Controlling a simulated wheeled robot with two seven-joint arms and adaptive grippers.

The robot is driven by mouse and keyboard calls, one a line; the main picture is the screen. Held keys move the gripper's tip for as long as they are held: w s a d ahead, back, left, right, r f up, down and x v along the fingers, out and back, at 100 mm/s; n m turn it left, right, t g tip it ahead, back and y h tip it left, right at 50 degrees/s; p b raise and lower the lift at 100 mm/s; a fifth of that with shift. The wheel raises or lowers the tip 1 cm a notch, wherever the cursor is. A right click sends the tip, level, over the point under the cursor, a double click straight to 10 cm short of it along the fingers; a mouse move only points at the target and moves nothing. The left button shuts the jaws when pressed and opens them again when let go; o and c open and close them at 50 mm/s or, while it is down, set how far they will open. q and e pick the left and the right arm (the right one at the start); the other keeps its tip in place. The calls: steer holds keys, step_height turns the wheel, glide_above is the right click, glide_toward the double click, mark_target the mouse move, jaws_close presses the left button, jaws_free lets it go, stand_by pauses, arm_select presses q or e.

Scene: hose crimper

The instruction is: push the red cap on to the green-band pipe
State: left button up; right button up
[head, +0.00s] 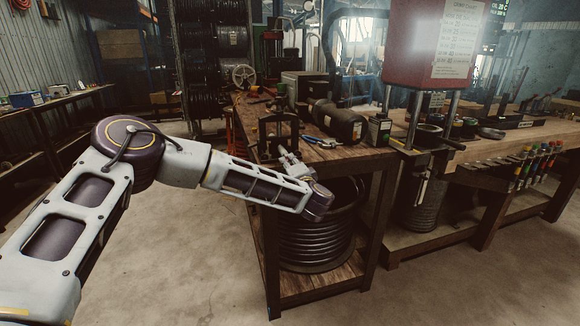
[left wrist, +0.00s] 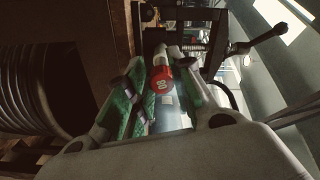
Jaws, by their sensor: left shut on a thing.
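My left gripper (head: 291,161) reaches over the front left corner of the wooden bench, close to a dark clamp-like frame (head: 278,133). In the left wrist view its green-padded fingers (left wrist: 162,72) are shut on the red cap (left wrist: 161,82), which has white marks on its end face. The cap sits between the fingers, its marked end towards the camera. A pale grey round part shows just behind the cap; I cannot tell whether it is the pipe or whether they touch. I cannot make out a green band. My right gripper is not in view.
Pliers with blue handles (head: 321,142), a dark cylinder (head: 338,121) and a small can (head: 379,130) stand on the bench. A coiled black hose (head: 318,235) lies on the shelf below. A red press (head: 428,45) is at the right. The floor in front is clear.

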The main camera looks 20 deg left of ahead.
arm_select(q)
steer(key=shift+w+a, duration=0.15)
steer(key=o, duration=0.7)
steer(key=shift+v, duration=6)
steer(key=shift+r, duration=0.1)
step_height(320, 180, up, 9)
steer(key=p, duration=0.9)
steer(key=shift+r+p, duration=0.45)
steer(key=shift+p, duration=0.1)
